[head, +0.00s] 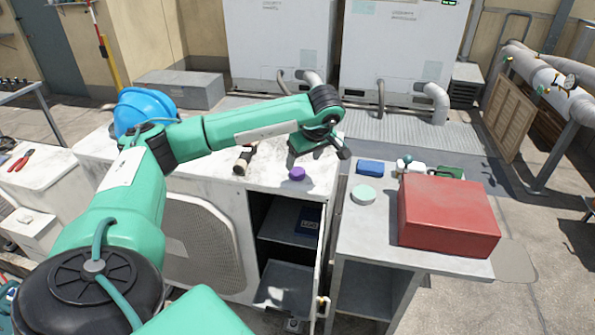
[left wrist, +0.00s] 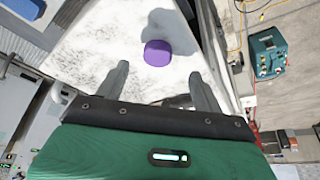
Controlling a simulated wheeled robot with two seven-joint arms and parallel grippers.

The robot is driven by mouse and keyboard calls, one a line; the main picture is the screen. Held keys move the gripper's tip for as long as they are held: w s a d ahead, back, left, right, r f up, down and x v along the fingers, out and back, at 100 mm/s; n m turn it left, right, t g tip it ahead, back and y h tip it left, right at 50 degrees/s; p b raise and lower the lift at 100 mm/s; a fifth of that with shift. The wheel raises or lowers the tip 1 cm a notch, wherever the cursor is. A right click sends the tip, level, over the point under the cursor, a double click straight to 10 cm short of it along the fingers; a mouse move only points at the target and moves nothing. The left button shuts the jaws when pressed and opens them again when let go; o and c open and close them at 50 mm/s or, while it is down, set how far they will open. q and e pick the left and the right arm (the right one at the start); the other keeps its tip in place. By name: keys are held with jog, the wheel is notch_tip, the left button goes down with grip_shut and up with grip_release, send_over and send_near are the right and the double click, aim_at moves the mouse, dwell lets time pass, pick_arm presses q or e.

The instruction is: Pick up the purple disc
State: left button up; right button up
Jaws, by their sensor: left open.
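The purple disc (head: 297,174) lies on the white top of the condenser unit (head: 215,180), near its right end. In the left wrist view the purple disc (left wrist: 158,53) is ahead of the fingertips and roughly centred between them. My left gripper (head: 340,150) hangs above the right end of the unit, up and to the right of the disc in the head view. In the left wrist view my left gripper (left wrist: 163,78) is open, with nothing between its fingers. My right gripper is not in view.
A blue hard hat (head: 146,108) and a dark cylindrical tool (head: 243,160) are on the unit. Its front door stands open. To the right, a grey table (head: 370,235) holds a red box (head: 447,215), a pale green disc (head: 363,195) and a blue block (head: 370,167).

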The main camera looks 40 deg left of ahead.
aim_at(297, 171)
pick_arm(q)
jog(key=shift+w+a+f, duration=0.1)
jog(key=shift+a+f, duration=0.15)
jog(key=shift+f, duration=0.4)
jog(key=p+x, duration=0.1)
jog(key=x, duration=0.1)
jog(key=p+x, duration=0.1)
jog(key=x, duration=0.1)
jog(key=shift+w+a+r, duration=0.1)
jog(key=shift+w+a, duration=0.1)
jog(key=shift+a, duration=0.2)
jog(key=shift+a+f+p, duration=0.15)
jog(key=shift+f+p, duration=0.15)
jog(key=shift+f, duration=0.25)
jog(key=c, duration=1.1)
jog(key=shift+o, duration=0.2)
